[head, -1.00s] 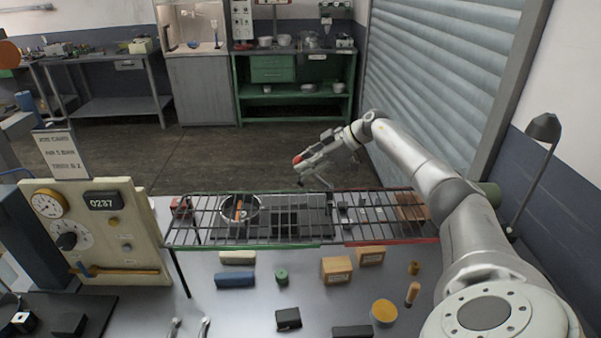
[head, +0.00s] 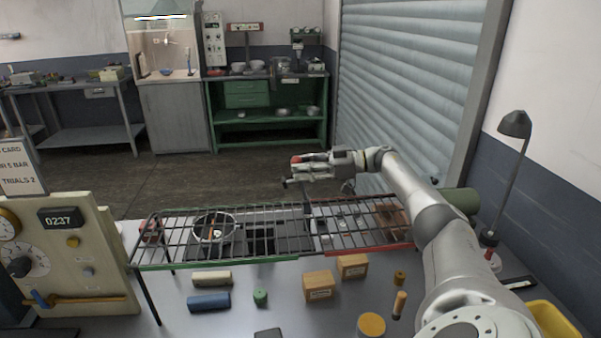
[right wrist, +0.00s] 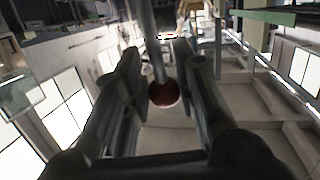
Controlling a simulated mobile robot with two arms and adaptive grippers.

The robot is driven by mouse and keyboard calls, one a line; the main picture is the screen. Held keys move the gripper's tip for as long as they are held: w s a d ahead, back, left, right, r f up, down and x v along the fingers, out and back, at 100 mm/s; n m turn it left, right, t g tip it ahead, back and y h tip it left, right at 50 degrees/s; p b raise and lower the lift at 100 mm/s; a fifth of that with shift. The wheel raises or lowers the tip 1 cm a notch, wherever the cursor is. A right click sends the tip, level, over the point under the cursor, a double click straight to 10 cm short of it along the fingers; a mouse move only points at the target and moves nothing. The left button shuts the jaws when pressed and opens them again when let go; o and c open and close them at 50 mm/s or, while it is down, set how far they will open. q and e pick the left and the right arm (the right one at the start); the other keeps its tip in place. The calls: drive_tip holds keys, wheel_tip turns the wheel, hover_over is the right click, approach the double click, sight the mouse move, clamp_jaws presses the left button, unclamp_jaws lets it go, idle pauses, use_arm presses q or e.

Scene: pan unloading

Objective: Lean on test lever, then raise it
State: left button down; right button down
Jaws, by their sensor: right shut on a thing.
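My right gripper (head: 303,164) is beyond the back edge of the wire rack, lying nearly level and pointing left. It is shut on the red ball knob (head: 295,160) of a lever, which I take to be the test lever. In the right wrist view the dark red knob (right wrist: 163,94) sits between the two fingers (right wrist: 160,82), and a grey rod (right wrist: 155,40) runs from it to the top of the picture. The lever's base cannot be made out. My left gripper is not in view.
The wire rack (head: 205,264) spans the table, with a pan (head: 213,228) seen at its left part. A gauge panel (head: 75,260) stands at left. Wooden boxes (head: 319,287), blocks and a yellow-topped cylinder (head: 371,325) lie in front. A lamp (head: 514,125) stands at right.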

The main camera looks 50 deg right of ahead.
drive_tip(key=shift+f, duration=0.1)
drive_tip(key=c, duration=1.1)
unclamp_jaws()
drive_tip(key=shift+c, duration=0.2)
drive_tip(key=v, duration=1.2)
